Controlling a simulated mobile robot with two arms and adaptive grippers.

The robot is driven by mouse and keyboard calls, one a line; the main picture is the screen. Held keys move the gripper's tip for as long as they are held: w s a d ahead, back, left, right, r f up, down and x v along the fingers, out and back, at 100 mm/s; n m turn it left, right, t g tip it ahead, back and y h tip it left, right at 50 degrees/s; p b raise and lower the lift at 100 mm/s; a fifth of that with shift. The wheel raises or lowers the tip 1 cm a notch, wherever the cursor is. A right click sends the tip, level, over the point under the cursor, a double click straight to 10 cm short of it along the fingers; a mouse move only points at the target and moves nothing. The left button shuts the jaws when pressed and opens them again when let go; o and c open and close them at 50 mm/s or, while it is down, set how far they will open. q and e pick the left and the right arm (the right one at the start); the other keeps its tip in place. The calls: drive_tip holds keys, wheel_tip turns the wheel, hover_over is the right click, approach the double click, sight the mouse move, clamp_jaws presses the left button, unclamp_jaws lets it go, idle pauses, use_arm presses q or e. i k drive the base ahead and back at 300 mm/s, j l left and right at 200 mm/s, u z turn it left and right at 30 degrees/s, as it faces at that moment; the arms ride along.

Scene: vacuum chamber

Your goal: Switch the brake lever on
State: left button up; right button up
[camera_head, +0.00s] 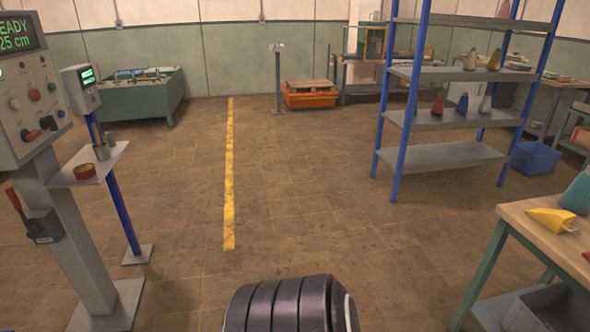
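The brake lever, seemingly the red-handled lever (13,197) at the left edge, sticks out of a dark box (42,226) on the post of a grey control console (22,95). Its handle points up and tilts to the left. I cannot tell from this whether it is on or off. The console's screen (18,35) shows green text reading "READY" and "25 cm", partly cut off by the picture edge. Neither of my grippers is in view, and nothing touches the lever.
Blue-framed shelving (455,155) and a wooden-topped table (535,238) stand on the right. The floor around the yellow line (229,175) is clear.

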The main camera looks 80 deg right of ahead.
sight(34, 231)
drive_tip(key=z, duration=4.55)
drive_tip(key=u, duration=3.35)
drive_tip(key=i+j, duration=0.85)
drive_tip(key=j, duration=0.2)
drive_tip(key=i+j+z, duration=0.1)
drive_tip(key=i+j, duration=0.7)
drive_tip(key=j, duration=0.25)
